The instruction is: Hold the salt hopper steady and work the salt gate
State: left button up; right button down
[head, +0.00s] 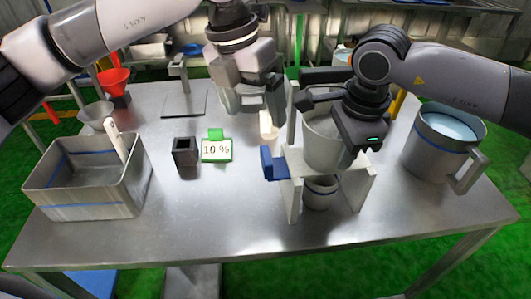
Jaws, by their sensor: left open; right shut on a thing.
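The salt hopper (322,148), a pale tapered vessel, sits in a light stand (358,190) right of the table's middle. A blue piece, apparently the salt gate's handle (273,164), sticks out at the stand's left side. A small pot with a blue band (320,192) stands beneath the hopper. My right gripper (352,140) is over the hopper's right side and shut on the hopper; its fingertips are largely hidden. My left gripper (251,106) is open and empty, above the table, up and left of the hopper, apart from the blue handle.
A green-framed card reading "10 %" (217,150) and a dark square holder (185,152) stand left of the hopper. A metal bin with a scoop (75,190) is at left. A large jug of liquid (432,150) stands at right. The front middle table is clear.

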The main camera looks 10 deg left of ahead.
aim_at(266, 155)
pick_arm(q)
jog(key=f+m, duration=0.3)
jog(key=d+f+m+h, duration=0.1)
jog(key=f+m, duration=0.2)
jog(key=f, duration=0.1)
jog(key=d+f+m+h, duration=0.1)
jog(key=f+m, duration=0.2)
jog(key=f, duration=0.1)
jog(key=shift+d+t, duration=0.15)
jog(key=shift+t, duration=0.25)
jog(key=c, duration=1.4)
jog(key=shift+s+a, duration=0.2)
jog(key=shift+a, duration=0.45)
jog(key=shift+s+a, duration=0.25)
jog(key=shift+a, duration=0.35)
jog(key=shift+s+a, duration=0.2)
jog(key=shift+a, duration=0.45)
jog(key=shift+c, duration=0.3)
jog(key=o, duration=1.5)
jog(key=shift+c, duration=0.2)
